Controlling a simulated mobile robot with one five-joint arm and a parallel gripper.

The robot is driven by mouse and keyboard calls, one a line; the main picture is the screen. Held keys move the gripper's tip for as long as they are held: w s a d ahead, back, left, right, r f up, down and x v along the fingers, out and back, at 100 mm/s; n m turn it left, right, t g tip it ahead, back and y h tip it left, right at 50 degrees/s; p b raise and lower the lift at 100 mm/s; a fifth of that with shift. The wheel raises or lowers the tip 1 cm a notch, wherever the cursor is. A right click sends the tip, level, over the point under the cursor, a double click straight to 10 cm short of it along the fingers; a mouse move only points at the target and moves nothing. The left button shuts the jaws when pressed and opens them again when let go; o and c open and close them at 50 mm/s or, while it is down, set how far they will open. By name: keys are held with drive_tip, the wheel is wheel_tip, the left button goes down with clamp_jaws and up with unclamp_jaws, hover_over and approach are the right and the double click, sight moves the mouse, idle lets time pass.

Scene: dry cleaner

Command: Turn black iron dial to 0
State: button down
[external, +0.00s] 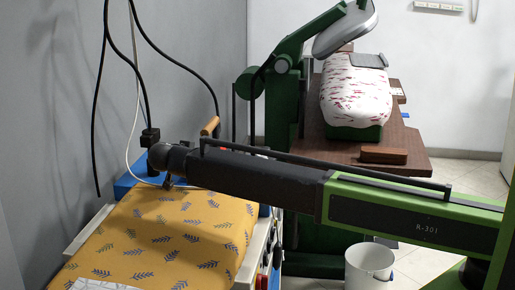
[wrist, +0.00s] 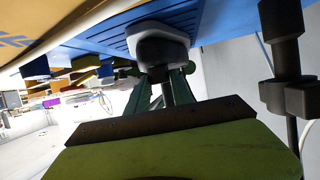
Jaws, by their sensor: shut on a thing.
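My arm reaches in from the right in the external view, and my gripper (external: 168,164) is at the blue iron rest (external: 126,183) behind the yellow leaf-print board (external: 165,238). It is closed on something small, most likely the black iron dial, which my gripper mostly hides. The dial's number and pointer cannot be read. In the wrist view, a dark rounded part with a pale grey rim (wrist: 163,50) sits against the blue surface (wrist: 225,18); I cannot tell whether it is the dial. A wooden handle (external: 210,125) shows just behind my gripper.
Black cables hang down the left wall, one ending at a black plug-like part (external: 150,138) close to my gripper. A green press (external: 290,90) with a padded board (external: 355,98) stands behind. A white bucket (external: 369,266) is on the floor beneath my arm.

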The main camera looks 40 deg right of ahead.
drive_tip(key=shift+s+d, duration=0.1)
drive_tip(key=shift+s, duration=0.05)
drive_tip(key=shift+s+d+n+t+y, duration=0.1)
drive_tip(key=shift+s+n+t+y, duration=0.05)
drive_tip(key=shift+n+t+y, duration=0.55)
drive_tip(key=n+y, duration=0.1)
drive_tip(key=n+t+y, duration=0.1)
drive_tip(key=shift+s+d+n+t, duration=0.15)
drive_tip(key=shift+n+t, duration=0.15)
drive_tip(key=shift+d+n+t+y, duration=0.15)
drive_tip(key=shift+n+t+y, duration=0.95)
drive_tip(key=shift+n+y, duration=1.2)
drive_tip(key=shift+y, duration=0.4)
drive_tip(key=c, duration=1.1)
unclamp_jaws()
drive_tip(key=shift+c, duration=0.2)
